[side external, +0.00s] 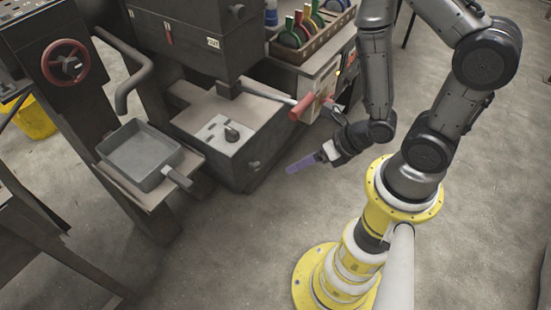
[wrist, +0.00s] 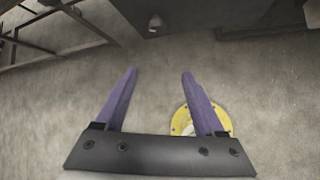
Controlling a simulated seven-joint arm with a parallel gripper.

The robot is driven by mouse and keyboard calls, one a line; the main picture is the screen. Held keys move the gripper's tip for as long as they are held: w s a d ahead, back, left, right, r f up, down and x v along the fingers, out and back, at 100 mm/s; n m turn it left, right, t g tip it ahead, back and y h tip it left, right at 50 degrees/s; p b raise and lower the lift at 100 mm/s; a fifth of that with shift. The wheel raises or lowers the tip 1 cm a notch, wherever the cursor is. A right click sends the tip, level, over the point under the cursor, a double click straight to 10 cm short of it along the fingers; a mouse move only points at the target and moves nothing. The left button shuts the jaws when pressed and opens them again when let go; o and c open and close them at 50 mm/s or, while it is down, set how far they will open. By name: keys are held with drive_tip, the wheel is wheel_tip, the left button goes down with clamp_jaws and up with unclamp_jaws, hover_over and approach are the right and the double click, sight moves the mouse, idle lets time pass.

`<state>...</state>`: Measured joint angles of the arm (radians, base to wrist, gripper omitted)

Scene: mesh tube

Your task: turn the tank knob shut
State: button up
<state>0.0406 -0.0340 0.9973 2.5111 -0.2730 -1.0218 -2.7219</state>
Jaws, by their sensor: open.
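A small dark knob (side external: 254,164) sticks out of the side of the dark tank (side external: 215,160) in the side external view. In the wrist view a rounded knob (wrist: 156,23) shows at the top, on a dark box face. My gripper (side external: 291,168) has purple fingers and is in the air to the right of the tank, apart from the knob. In the wrist view my gripper (wrist: 159,74) has its two fingers spread with nothing between them, only floor behind. The knob's exact turn angle is too small to tell.
A red-handled lever (side external: 301,107) juts out above the tank's right end. A grey tray (side external: 140,156) stands left of the tank. A red handwheel (side external: 66,63) is at the upper left. A rack of coloured discs (side external: 310,25) stands behind. The floor in front is clear.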

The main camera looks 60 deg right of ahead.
wheel_tip(320, 180, down, 4)
drive_tip(key=s+a+m+g, duration=0.1)
drive_tip(key=s+g, duration=0.2)
drive_tip(key=g, duration=0.1)
drive_tip(key=n+t+h, duration=0.1)
drive_tip(key=n+h, duration=0.3)
drive_tip(key=h, duration=0.1)
approach(258, 167)
drive_tip(key=x, duration=0.9)
drive_tip(key=shift+a, duration=0.1)
